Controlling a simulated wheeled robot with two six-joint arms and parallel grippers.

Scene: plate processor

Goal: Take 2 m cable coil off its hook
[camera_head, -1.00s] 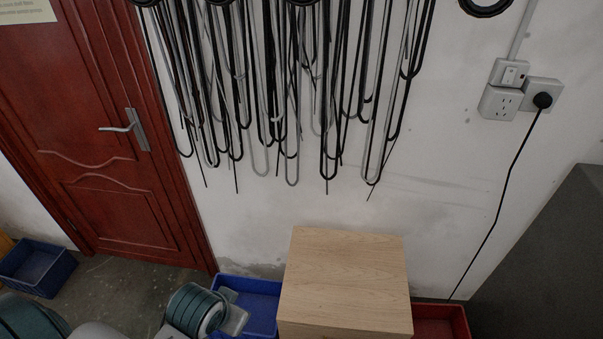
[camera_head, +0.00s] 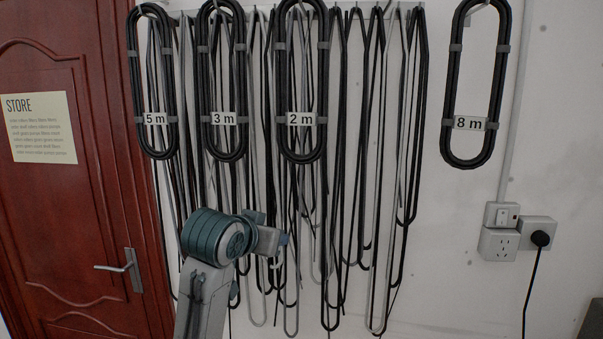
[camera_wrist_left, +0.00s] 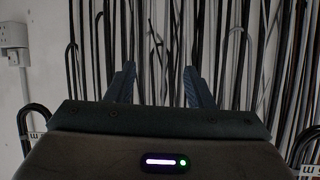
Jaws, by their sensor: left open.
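The 2 m cable coil (camera_head: 302,85) is a long black oval bundle with grey ties and a white "2 m" label. It hangs on a hook at the top of the wall, right of the 3 m coil. My left arm is raised in front of the wall below the coils; its fingers cannot be made out in the head view. In the left wrist view my left gripper (camera_wrist_left: 158,86) is open and empty, facing hanging cables. A labelled black coil (camera_wrist_left: 310,150) shows partly at lower right; its number is cut off. My right gripper is not in view.
The 5 m coil (camera_head: 153,82) and 3 m coil (camera_head: 222,80) hang close by on the left; the 8 m coil (camera_head: 476,82) hangs apart on the right. Loose cables (camera_head: 345,230) hang densely behind. A red door (camera_head: 60,210) is left and a wall socket (camera_head: 498,243) right.

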